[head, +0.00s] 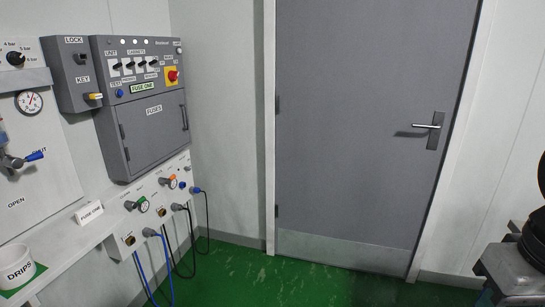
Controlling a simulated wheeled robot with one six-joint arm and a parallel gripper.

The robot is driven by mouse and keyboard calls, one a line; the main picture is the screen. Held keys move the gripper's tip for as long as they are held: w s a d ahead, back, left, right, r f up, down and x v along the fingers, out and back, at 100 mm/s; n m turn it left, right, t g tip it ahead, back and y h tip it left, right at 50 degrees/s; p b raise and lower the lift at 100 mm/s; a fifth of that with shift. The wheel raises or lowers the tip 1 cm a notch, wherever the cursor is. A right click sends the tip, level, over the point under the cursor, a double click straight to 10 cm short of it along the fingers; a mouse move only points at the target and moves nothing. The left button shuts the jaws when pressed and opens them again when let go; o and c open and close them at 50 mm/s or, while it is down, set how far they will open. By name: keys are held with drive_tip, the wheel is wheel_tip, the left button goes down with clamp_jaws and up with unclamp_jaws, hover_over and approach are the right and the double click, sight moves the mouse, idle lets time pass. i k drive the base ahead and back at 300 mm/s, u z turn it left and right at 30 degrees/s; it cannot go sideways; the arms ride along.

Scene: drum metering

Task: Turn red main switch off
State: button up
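The red main switch (172,76) is a red knob on a yellow plate at the upper right of the grey control panel (140,85) on the left wall, in the head view. The picture is too small to tell its position exactly. My gripper is not in view. Dark parts at the lower right edge of the head view look like my own arm, well away from the switch.
A grey LOCK box (75,75) adjoins the panel on its left. Below are a fuse door (152,138), a socket board (155,205) with cables hanging to the floor, and a DRIPS cup (18,268). A closed grey door (365,120) stands right. Green floor (290,285) between is clear.

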sight(173, 76)
drive_tip(key=u, duration=0.25)
drive_tip(key=i, duration=2.05)
drive_tip(key=u, duration=0.9)
drive_tip(key=i, duration=0.9)
drive_tip(key=u, duration=0.25)
